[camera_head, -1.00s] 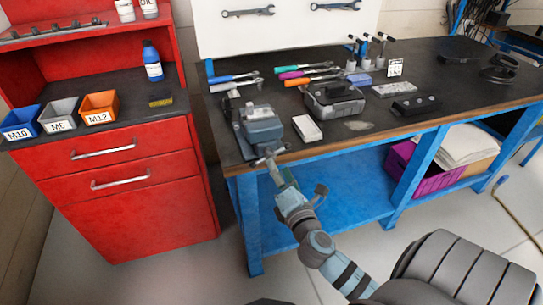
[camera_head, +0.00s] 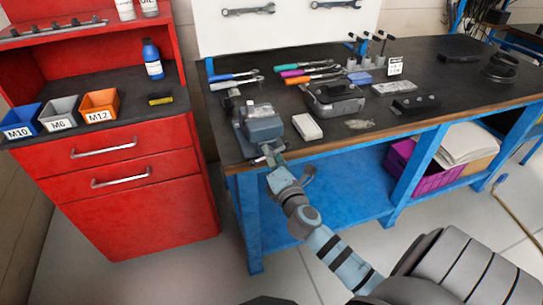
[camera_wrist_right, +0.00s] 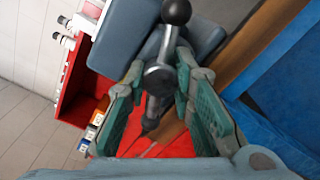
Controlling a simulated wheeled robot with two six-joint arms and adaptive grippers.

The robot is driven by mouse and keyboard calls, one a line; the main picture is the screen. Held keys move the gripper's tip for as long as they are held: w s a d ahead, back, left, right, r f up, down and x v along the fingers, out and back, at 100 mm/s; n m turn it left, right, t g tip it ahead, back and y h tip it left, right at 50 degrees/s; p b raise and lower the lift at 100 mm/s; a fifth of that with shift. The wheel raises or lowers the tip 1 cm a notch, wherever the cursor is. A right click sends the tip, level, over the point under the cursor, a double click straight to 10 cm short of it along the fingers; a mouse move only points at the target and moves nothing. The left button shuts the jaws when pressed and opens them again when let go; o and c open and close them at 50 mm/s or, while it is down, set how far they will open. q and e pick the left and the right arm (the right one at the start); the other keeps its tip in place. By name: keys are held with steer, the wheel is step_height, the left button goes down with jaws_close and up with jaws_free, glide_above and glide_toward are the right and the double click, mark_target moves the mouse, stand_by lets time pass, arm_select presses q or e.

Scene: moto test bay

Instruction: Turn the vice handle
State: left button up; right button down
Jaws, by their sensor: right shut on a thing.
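The blue-grey vice (camera_head: 263,124) is at the front left corner of the workbench. Its metal handle bar, with a dark ball at its end (camera_wrist_right: 176,11), crosses a round screw head (camera_wrist_right: 158,78) in the right wrist view. My right gripper (camera_head: 273,157) is at the front of the vice, just beyond the bench edge. In the right wrist view its green-padded fingers (camera_wrist_right: 154,100) are on both sides of the handle and shut on it. The handle slants there. The fingers partly hide it in the head view. My left gripper is not in view.
A white box (camera_head: 307,127) and a grey tray of parts (camera_head: 336,101) stand right of the vice. A red cabinet (camera_head: 140,205) stands to the left. The bench's blue leg (camera_head: 250,225) is close to my right arm.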

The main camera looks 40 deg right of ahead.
steer(key=shift+f+m, duration=0.1)
steer(key=shift+m, duration=0.3)
steer(key=m+b, duration=0.1)
steer(key=m, duration=0.1)
steer(key=shift+f+m, duration=0.1)
steer(key=shift+m, duration=0.2)
steer(key=m+b, duration=0.1)
steer(key=m, duration=0.3)
steer(key=shift+m+b, duration=0.3)
steer(key=m+b, duration=0.1)
steer(key=m, duration=0.3)
steer(key=shift+f+m, duration=0.1)
steer(key=shift+m, duration=0.2)
steer(key=shift+d+m+b, duration=0.1)
steer(key=shift+m+b, duration=0.65)
steer(key=shift+m, duration=1.25)
steer(key=c, duration=1.4)
jaws_free()
steer(key=shift+o, duration=0.2)
steer(key=shift+r, duration=0.2)
